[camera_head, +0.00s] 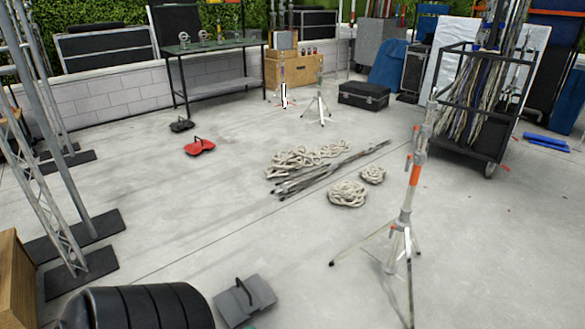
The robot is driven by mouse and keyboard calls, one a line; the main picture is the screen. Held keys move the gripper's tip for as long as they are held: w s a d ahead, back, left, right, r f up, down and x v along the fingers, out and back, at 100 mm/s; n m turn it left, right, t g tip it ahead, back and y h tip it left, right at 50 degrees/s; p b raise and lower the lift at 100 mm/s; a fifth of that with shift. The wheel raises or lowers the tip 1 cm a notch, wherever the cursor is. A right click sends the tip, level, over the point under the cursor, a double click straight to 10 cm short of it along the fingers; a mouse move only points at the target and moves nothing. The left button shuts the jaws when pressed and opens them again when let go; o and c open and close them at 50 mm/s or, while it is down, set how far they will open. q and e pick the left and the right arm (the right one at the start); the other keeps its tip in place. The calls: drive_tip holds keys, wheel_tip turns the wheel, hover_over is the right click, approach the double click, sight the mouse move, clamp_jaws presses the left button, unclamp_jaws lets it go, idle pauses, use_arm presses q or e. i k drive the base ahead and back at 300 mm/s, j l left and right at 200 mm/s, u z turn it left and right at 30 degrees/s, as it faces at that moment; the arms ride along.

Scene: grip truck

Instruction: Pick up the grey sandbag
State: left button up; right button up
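The grey sandbag (245,299) lies on the concrete floor at the bottom, left of centre, with a dark handle strap standing up on it. Its two lobes lie to either side of the strap. A red sandbag (200,147) and a black sandbag (181,125) lie farther back on the floor, left of centre. Neither of my grippers shows in the head view, so I cannot see whether they are open or shut.
A black ribbed rounded object (140,308) stands close left of the grey sandbag. A light stand (400,235) with spread legs stands to the right. Coiled ropes (347,194) and poles (325,172) lie farther back. The floor between sandbag and stand is clear.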

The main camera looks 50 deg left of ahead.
sight(235, 305)
drive_tip(key=i+j+u, duration=0.1)
drive_tip(key=u, duration=0.25)
drive_tip(key=i+j+u, duration=0.1)
drive_tip(key=u, duration=0.3)
drive_tip(key=i+j+u, duration=0.15)
drive_tip(key=u, duration=0.2)
drive_tip(key=i+j, duration=0.05)
